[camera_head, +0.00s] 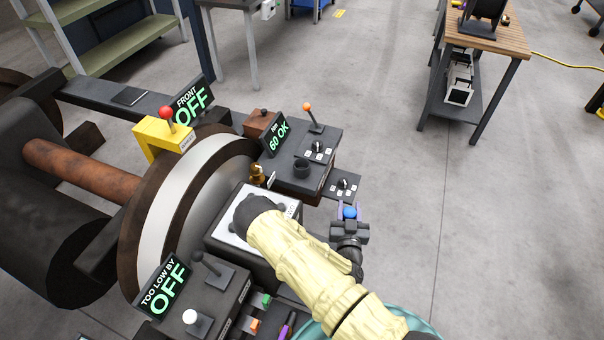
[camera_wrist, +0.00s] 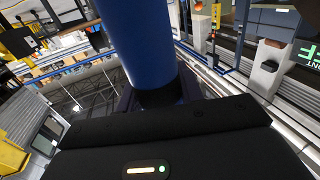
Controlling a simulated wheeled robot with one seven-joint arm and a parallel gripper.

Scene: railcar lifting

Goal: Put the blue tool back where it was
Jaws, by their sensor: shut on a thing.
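My gripper (camera_head: 349,228) is right of the grey control box, out over the floor, and is shut on the blue tool. The tool's round blue end (camera_head: 350,213) shows above the fingers in the head view. In the wrist view the blue tool (camera_wrist: 137,45) is a thick blue cylinder rising from a dark part between the jaws. Its lower end is hidden. A dark round cup (camera_head: 302,168) stands on the black panel beyond the gripper. At the bottom, a purple-and-black tool (camera_head: 287,325) lies by green (camera_head: 263,300) and orange (camera_head: 252,324) pieces.
A white-topped box (camera_head: 229,232) stands under my arm. Levers stand on the panels around it, including an orange-knobbed one (camera_head: 309,110) and a red-knobbed one (camera_head: 166,118). A large wheel (camera_head: 165,205) fills the left. Open floor (camera_head: 470,220) lies right.

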